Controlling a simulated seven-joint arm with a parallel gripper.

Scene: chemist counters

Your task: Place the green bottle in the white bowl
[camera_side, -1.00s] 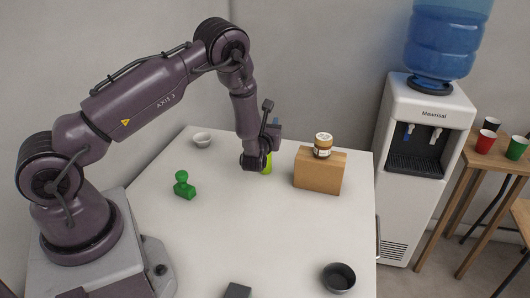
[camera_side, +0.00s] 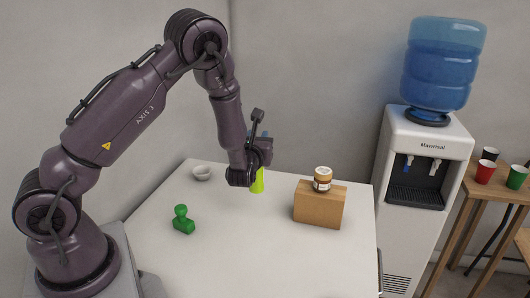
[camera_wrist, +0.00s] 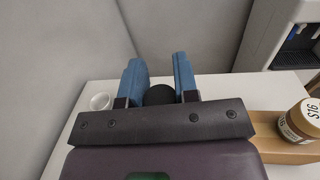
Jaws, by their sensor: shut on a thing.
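My gripper (camera_side: 256,165) is shut on the green bottle (camera_side: 258,182), which hangs upright a little above the white table. In the wrist view the bottle's round black cap (camera_wrist: 159,95) shows between the two blue fingers (camera_wrist: 157,80); the rest of the bottle is hidden there. The small white bowl (camera_side: 202,173) stands near the table's back left, to the left of my gripper and apart from it. It also shows in the wrist view (camera_wrist: 100,101), left of the fingers.
A brown block (camera_side: 319,204) with a labelled jar (camera_side: 323,179) on top stands right of my gripper. The white table (camera_side: 250,245) is bare between them. A water cooler (camera_side: 428,170) stands beyond the table.

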